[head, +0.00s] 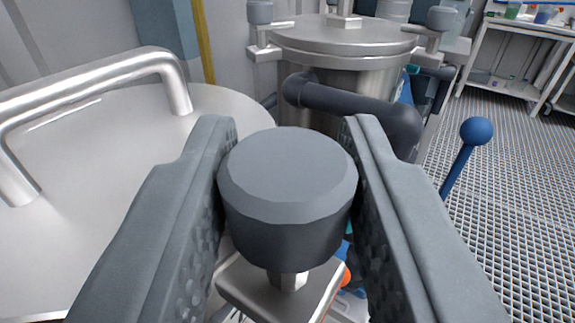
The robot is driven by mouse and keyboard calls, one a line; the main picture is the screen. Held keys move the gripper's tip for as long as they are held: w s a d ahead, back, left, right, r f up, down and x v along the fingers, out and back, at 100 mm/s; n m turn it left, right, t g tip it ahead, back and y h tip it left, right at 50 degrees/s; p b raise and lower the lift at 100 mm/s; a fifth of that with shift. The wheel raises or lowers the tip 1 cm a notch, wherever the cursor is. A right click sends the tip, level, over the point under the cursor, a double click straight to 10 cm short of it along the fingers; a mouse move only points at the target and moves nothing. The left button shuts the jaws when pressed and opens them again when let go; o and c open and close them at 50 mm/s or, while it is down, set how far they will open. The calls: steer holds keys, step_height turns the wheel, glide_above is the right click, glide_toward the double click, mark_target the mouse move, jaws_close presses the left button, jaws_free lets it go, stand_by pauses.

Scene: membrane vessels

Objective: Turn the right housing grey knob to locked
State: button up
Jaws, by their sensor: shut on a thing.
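A grey knob (288,195) with a faceted rim stands upright in the middle of the head view, on a short metal stem above a metal bracket (282,294). My gripper (288,150) is shut on the knob, with one dark grey finger against its left side and one against its right. A metal lid (110,225) with a bent tube handle (110,75) lies just left of the knob. The lower part of the bracket is partly hidden by my fingers.
Behind stands another steel vessel (345,45) with grey knobs (260,12) on its rim. A dark pipe (350,98) runs in front of it. A blue ball-topped lever (477,131) rises at right over grated floor (510,200). A white shelf (530,30) is far right.

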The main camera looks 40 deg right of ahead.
steer(key=shift+r, duration=0.1)
steer(key=o, duration=0.9)
steer(key=shift+o, duration=0.2)
steer(key=v, duration=1.7)
steer(key=shift+s+a, duration=0.15)
